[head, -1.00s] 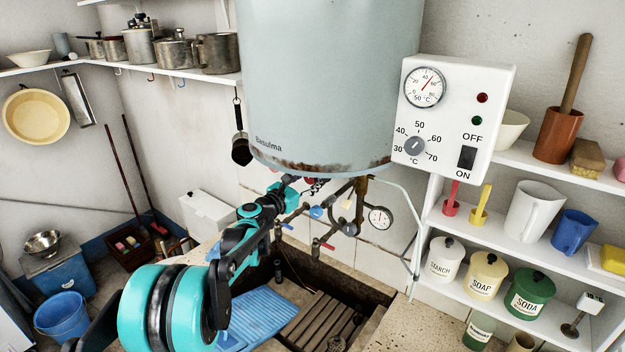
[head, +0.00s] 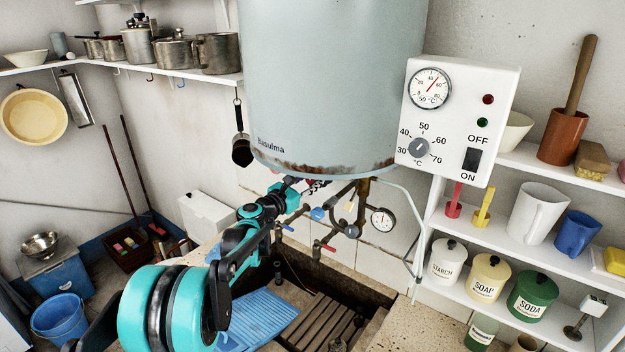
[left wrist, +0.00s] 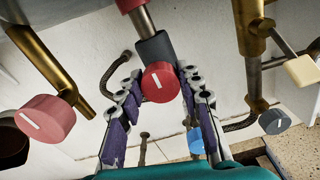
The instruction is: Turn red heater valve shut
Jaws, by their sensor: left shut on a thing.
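In the left wrist view a red valve knob (left wrist: 157,90) with a white line on its face sits on a dark grey body below a red-collared pipe. My left gripper (left wrist: 162,78) has its purple-padded fingers on both sides of this knob and is shut on it. The white line is nearly upright, slightly tilted. In the head view my left gripper (head: 300,187) reaches under the grey-blue heater tank (head: 330,90); the arm and fingers mostly hide the knob there. My right gripper is not in view.
A round gauge (head: 383,220) is beside the pipes. The white control box (head: 455,120) and shelves stand right.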

